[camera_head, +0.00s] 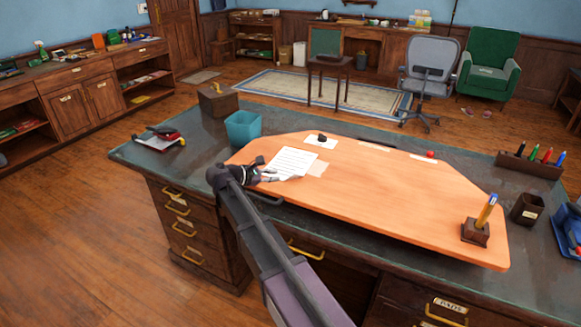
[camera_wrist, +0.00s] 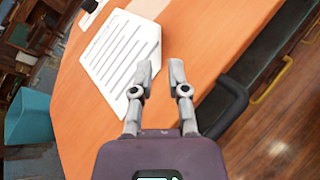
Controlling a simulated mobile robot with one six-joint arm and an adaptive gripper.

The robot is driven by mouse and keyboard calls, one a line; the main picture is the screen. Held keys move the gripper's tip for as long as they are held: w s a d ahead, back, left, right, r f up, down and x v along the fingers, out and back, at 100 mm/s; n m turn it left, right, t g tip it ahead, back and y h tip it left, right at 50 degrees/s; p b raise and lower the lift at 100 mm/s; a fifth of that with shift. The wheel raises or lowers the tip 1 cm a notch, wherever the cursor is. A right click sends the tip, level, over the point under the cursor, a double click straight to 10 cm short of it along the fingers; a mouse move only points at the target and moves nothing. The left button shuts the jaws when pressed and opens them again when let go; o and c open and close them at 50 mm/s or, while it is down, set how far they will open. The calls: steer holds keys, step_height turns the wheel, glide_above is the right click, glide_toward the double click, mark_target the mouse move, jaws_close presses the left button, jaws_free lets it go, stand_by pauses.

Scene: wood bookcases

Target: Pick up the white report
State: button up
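The white report (camera_head: 291,162) is a white sheet with dark lines of text, lying on the orange desk pad at its left part. In the wrist view the report (camera_wrist: 118,58) lies just left of and beyond my fingers. My gripper (camera_head: 268,171) is low over the pad at the report's near-left edge. In the wrist view my gripper (camera_wrist: 163,76) has its two fingers apart with bare orange pad between them. The left fingertip overlaps the report's near edge in the picture; I cannot tell whether it touches.
The orange pad (camera_head: 380,195) covers most of the dark desk top. A teal bin (camera_head: 243,128) stands behind my gripper. A stapler-like red and black item (camera_head: 163,138) is at the left. A pencil holder (camera_head: 475,232) stands at the right. A black drawer handle-like bar (camera_wrist: 228,98) is beside my fingers.

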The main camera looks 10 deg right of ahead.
mark_target(297, 175)
steer(key=shift+b+x, duration=0.6)
steer(key=shift+x, duration=1.8)
steer(key=shift+b+x, duration=0.9)
steer(key=shift+x, duration=1.65)
jaws_close()
